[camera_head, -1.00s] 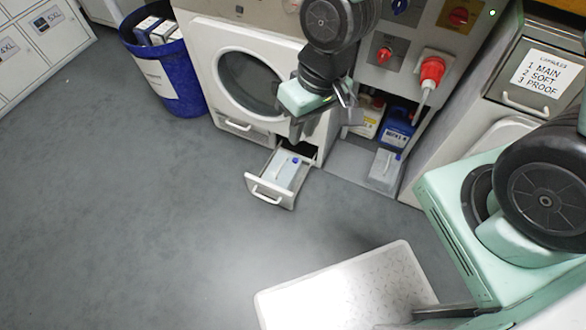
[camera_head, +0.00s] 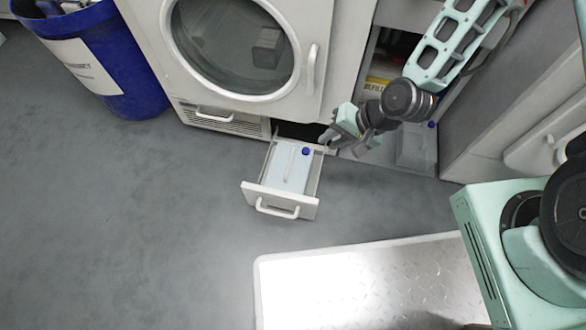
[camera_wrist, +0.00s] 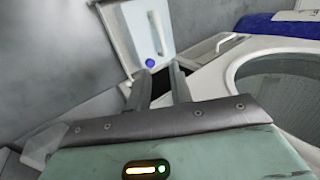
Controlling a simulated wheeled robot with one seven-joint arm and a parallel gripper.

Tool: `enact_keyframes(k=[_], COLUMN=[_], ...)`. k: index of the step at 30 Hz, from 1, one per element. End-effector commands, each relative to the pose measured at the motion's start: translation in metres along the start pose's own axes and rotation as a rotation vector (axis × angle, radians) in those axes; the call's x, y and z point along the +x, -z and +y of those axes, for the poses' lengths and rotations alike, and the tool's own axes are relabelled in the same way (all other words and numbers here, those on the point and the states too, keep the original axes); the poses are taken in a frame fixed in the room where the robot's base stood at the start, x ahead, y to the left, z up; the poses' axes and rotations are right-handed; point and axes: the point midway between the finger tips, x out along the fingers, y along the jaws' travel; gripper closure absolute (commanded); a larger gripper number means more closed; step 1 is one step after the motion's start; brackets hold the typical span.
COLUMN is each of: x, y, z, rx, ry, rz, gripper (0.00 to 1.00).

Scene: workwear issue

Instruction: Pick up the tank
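The tank (camera_head: 287,170) is a pale blue container with a moulded handle and a round blue cap. It lies in the pulled-out drawer (camera_head: 252,190) under the dryer. In the wrist view the tank (camera_wrist: 150,30) is at the top, its cap just beyond my fingertips. My gripper (camera_head: 342,142) is to the right of the drawer's inner end in the head view, apart from the tank. In the wrist view my gripper (camera_wrist: 161,74) has its two fingers apart with nothing between them.
The dryer's round door (camera_head: 236,45) is above the drawer. A blue bin (camera_head: 115,70) stands at left. A pale container (camera_head: 415,148) sits in the open bay right of my gripper. A metal treadplate surface (camera_head: 370,280) is at the front. Floor left of the drawer is clear.

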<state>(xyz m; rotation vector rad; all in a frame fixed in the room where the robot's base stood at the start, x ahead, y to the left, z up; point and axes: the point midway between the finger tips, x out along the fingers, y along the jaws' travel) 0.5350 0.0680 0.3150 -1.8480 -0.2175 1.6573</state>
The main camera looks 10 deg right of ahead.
Motion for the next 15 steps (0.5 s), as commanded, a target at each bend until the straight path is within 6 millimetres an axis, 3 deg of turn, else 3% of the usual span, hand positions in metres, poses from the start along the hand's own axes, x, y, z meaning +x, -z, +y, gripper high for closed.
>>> enact_keyframes(k=[5,15], x=[0.024,0.096], y=[0.000,0.000], z=[0.003,0.004], rx=[0.006,0.004], ry=[0.005,0.004], rz=[0.002,0.002], gripper=[0.78,0.78])
